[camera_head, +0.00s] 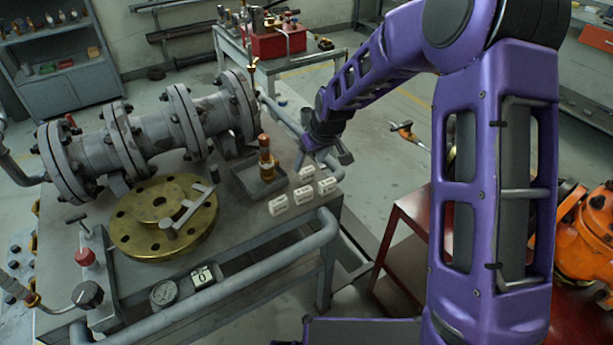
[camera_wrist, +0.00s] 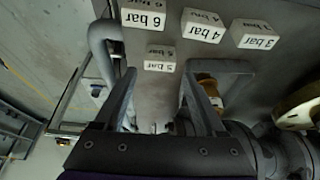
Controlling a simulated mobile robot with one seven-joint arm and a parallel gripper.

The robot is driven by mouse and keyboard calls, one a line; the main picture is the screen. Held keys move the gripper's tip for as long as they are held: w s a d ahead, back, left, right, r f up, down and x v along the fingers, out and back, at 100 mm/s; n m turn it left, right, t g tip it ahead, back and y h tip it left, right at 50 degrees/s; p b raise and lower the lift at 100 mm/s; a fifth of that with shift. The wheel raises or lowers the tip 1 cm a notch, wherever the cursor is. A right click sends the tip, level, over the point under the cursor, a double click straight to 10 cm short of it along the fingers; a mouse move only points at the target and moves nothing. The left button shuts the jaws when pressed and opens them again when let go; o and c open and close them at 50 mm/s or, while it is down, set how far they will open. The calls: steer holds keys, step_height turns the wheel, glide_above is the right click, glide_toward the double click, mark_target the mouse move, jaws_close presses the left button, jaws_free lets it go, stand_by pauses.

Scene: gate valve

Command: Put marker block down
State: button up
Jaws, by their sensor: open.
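Several white marker blocks stand on the grey bench top (camera_head: 252,222). In the wrist view they show upside down as a "6 bar" block (camera_wrist: 143,20), a "4 bar" block (camera_wrist: 203,26), a "3 bar" block (camera_wrist: 254,34) and a smaller-looking block (camera_wrist: 160,59) with an unclear number. My gripper (camera_head: 322,162) is open and empty by the bench's right edge, near the rearmost block (camera_head: 306,173). In the wrist view, the unclear block shows just beyond the gap between my fingertips (camera_wrist: 160,75), apart from both fingers.
A brass-coloured fitting (camera_head: 265,155) stands in a dark tray (camera_head: 250,182) left of the blocks. A large brass flange (camera_head: 125,232) and a grey flanged pipe (camera_head: 150,135) lie further left. A grey rail (camera_head: 250,278) runs along the bench's front.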

mark_target(307, 169)
steer(key=shift+b+x, duration=0.35)
steer(key=shift+x, duration=2.4)
steer(key=shift+r, duration=0.1)
jaws_close()
